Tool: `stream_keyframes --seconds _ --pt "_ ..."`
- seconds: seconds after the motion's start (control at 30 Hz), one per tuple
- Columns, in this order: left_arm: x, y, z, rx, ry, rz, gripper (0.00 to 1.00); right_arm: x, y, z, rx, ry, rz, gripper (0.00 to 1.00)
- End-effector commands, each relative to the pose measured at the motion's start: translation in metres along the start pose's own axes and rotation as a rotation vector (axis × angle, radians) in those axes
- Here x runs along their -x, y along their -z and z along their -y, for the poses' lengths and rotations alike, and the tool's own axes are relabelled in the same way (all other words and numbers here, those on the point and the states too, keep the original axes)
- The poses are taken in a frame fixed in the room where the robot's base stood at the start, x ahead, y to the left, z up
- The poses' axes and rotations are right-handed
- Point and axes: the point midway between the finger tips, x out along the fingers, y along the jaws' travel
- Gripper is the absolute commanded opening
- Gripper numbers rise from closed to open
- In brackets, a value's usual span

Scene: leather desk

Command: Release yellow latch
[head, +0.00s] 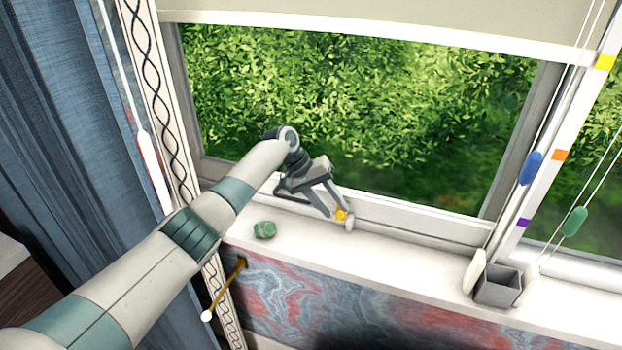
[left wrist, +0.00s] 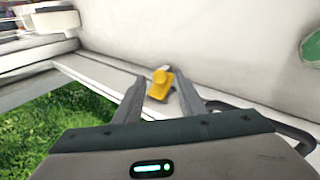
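The yellow latch (head: 341,215) is a small piece at the bottom of the window frame, by the sill. It also shows in the left wrist view (left wrist: 158,86), with a pale tip, between the lines of my two fingers. My left gripper (head: 332,205) reaches it from the upper left, and its fingers (left wrist: 161,82) stand apart, one on each side of the latch. I see a gap beside the latch; contact is not clear. My right gripper is not in view.
A green round object (head: 264,229) lies on the white sill (head: 400,262) left of the latch. Cords with a blue pull (head: 531,168) and a green pull (head: 575,221) hang at right. A blue curtain (head: 60,130) hangs at left.

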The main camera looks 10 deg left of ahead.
Motion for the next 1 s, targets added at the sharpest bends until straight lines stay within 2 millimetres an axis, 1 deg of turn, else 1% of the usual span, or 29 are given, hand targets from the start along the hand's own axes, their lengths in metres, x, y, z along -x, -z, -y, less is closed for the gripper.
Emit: stream_keyframes --seconds 0.17,0.27,0.7,0.83,1.0 --pt "0.02 0.001 0.001 -0.003 0.0 -0.004 0.36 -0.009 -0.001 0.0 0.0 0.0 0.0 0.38" --pt "0.037 0.001 0.002 -0.003 0.0 -0.003 0.36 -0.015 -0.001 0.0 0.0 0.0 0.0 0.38" --pt "0.125 0.001 0.001 -0.002 -0.001 -0.003 0.36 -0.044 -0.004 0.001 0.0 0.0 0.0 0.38" --pt "0.145 0.001 0.001 -0.001 0.0 -0.002 0.36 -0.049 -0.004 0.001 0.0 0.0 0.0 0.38" --pt "0.161 0.0 0.0 -0.001 0.0 -0.001 0.36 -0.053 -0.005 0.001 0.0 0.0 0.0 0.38"
